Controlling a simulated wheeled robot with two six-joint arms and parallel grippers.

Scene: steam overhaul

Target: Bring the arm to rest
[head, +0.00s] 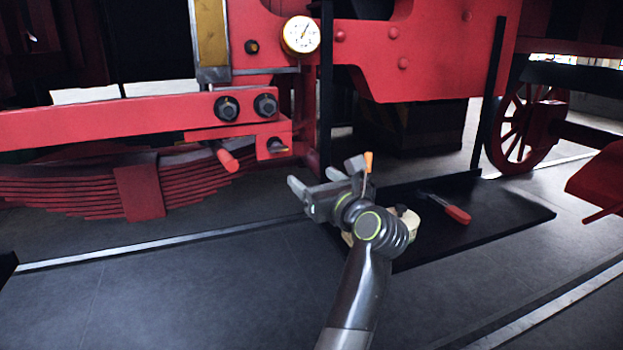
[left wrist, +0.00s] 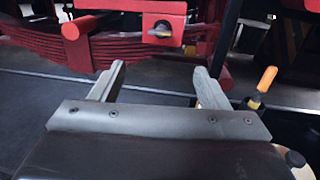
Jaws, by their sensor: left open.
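My left gripper (head: 326,174) is open and empty, held out in front of the red engine frame. Its arm (head: 362,290) comes up from the bottom of the head view. In the left wrist view the two fingers of the gripper (left wrist: 159,72) stand wide apart with nothing between them. Beyond them are a red bar end with a dark bolt (left wrist: 161,30) and a red leaf spring (left wrist: 45,42). My right gripper is not in view.
A black tray (head: 510,215) lies right of and behind my arm. A red-handled tool (head: 457,214) is on it. An orange handle (head: 368,162) stands close behind the gripper. A cream round object is partly hidden by my wrist. A pressure gauge (head: 300,35) is above. Floor at left is clear.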

